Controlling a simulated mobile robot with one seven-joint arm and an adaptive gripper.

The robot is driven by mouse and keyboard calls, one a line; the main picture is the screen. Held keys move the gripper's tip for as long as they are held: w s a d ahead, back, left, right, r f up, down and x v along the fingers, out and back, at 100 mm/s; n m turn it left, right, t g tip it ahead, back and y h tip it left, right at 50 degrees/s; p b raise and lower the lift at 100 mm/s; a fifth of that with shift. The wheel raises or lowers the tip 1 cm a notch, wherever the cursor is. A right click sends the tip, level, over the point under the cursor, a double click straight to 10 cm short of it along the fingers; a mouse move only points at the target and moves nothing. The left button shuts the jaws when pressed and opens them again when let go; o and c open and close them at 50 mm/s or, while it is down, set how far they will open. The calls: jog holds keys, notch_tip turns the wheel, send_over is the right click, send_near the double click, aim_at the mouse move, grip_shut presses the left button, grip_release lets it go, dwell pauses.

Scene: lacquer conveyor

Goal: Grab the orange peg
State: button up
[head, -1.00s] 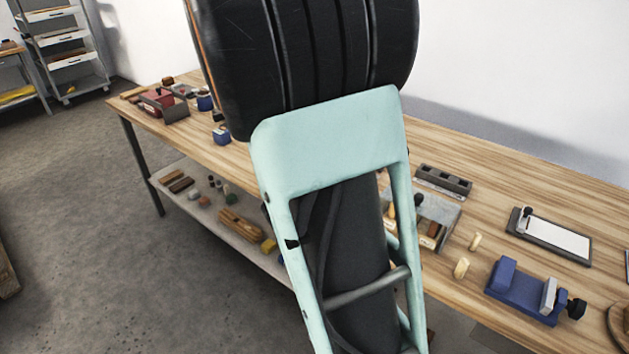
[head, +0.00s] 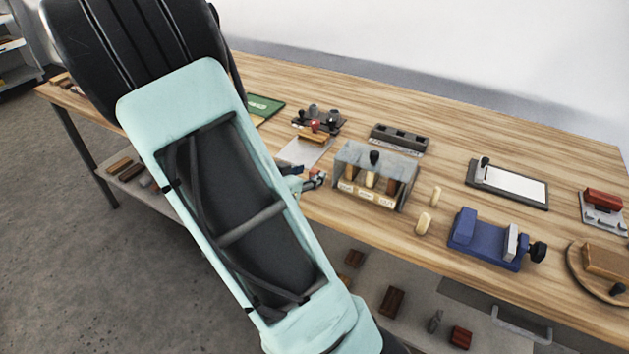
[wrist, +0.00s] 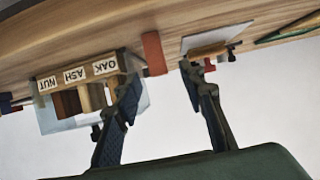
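An orange-brown peg (wrist: 154,53) shows in the wrist view, which is upside down. It lies beyond my fingertips and between them in the picture, apart from both. My gripper (wrist: 160,74) is open, with nothing between its fingers. In the head view my gripper (head: 314,182) is small, just left of the labelled rack, and mostly hidden by my arm; I cannot clearly make out the peg there. The grey rack (head: 347,151) has wooden pieces in its bays; its labels OAK, ASH and NUT read in the wrist view (wrist: 115,56).
Two pale pegs (head: 424,223) (head: 436,195) stand right of the rack. A blue vise (head: 487,243) and a white-topped board (head: 508,184) are farther right. A dark slotted block (head: 399,138) sits behind the rack. The wooden bench (head: 480,120) is clear toward the back.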

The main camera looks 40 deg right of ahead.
aim_at(312, 173)
jog(key=x, duration=0.4)
jog(key=shift+s+f+b, duration=0.1)
jog(key=shift+f+b, duration=0.1)
jog(key=shift+b, duration=0.15)
jog(key=shift+r, duration=0.1)
grip_shut()
